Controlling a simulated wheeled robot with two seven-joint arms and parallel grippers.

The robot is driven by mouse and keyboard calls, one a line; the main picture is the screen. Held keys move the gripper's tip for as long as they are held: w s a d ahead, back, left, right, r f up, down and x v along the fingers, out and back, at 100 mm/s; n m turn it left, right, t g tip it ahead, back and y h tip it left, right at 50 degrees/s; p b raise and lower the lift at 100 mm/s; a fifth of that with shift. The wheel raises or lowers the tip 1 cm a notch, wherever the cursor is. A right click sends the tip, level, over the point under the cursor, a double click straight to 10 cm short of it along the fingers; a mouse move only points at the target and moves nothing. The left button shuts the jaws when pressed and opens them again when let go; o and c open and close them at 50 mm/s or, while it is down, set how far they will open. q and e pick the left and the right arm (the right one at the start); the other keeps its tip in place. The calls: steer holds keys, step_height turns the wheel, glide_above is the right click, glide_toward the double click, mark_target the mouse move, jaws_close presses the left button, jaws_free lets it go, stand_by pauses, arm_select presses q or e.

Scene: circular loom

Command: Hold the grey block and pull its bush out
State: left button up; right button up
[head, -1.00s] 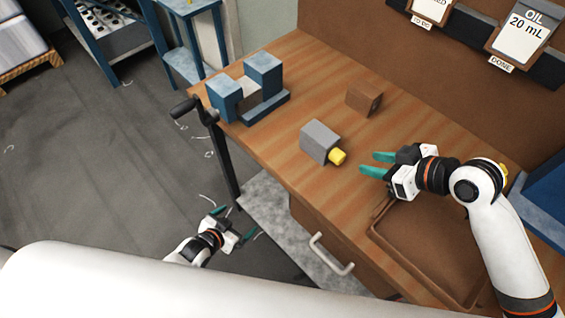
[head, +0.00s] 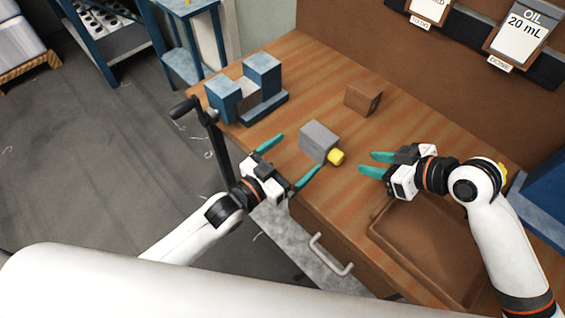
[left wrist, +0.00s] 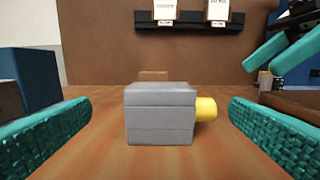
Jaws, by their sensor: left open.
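The grey block (head: 318,141) lies on the wooden bench, with its yellow bush (head: 336,157) sticking out of the side toward my right gripper. My left gripper (head: 293,160) is open at the front edge of the bench, its teal fingers pointing at the block and apart from it. In the left wrist view the grey block (left wrist: 160,113) stands between the two spread fingers, a little ahead, with the yellow bush (left wrist: 206,109) on its right. My right gripper (head: 374,164) is open and empty, its fingers pointing left at the bush with a gap between.
A brown block (head: 363,98) sits behind the grey block. A blue vise (head: 247,93) with a black handle stands at the bench's left end. A brown tray (head: 425,250) lies front right, a blue bin (head: 545,205) at far right.

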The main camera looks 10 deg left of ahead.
mark_target(312, 141)
arm_select(q)
steer(key=x, duration=0.9)
steer(key=shift+c, duration=0.2)
steer(key=c, duration=1.3)
steer(key=shift+o, duration=0.2)
steer(key=shift+f, duration=0.1)
